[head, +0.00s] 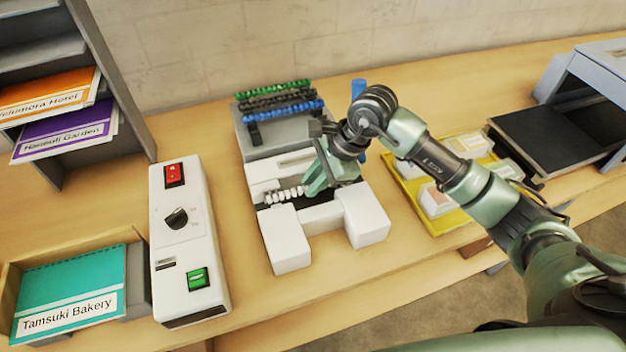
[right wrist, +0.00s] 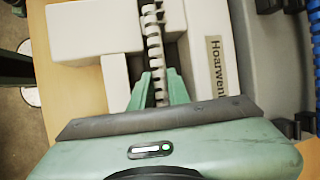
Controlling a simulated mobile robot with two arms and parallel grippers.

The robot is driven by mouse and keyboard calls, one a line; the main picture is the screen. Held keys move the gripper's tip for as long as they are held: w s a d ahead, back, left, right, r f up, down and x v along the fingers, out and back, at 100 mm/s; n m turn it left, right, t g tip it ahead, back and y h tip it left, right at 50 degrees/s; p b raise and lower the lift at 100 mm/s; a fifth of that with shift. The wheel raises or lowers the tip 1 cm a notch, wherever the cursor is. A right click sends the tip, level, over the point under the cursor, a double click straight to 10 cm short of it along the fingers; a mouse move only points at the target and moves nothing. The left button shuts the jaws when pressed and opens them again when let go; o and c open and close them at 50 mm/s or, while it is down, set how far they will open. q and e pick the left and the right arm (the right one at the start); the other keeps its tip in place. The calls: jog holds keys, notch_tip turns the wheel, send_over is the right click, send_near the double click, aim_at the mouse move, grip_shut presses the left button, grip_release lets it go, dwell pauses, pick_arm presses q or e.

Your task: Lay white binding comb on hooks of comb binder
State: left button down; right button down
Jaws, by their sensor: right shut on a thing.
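The white comb binder (head: 288,237) stands in the middle of the table, with two blocks at its front. My right gripper (head: 319,183) reaches down over it from the right and is shut on the white binding comb (head: 284,195). The comb lies lengthwise along the binder's dark slot, at or just above it. In the right wrist view, the comb (right wrist: 153,42) runs out from between the fingers (right wrist: 160,92) along the slot. The gripper covers part of it, and I cannot tell whether it rests on the hooks. My left gripper is not in view.
A grey rack (head: 262,147) with green, black and blue combs stands behind the binder. A white unit with red switch and green button (head: 186,245) stands left. A yellow tray (head: 409,185) lies right of the binder. A teal booklet (head: 70,285) is at the front left.

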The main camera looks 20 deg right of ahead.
jog(key=shift+f+b, duration=0.3)
jog(key=shift+b, duration=0.1)
dwell(0.3)
jog(key=c, duration=1.3)
grip_release()
jog(key=shift+r, duration=0.1)
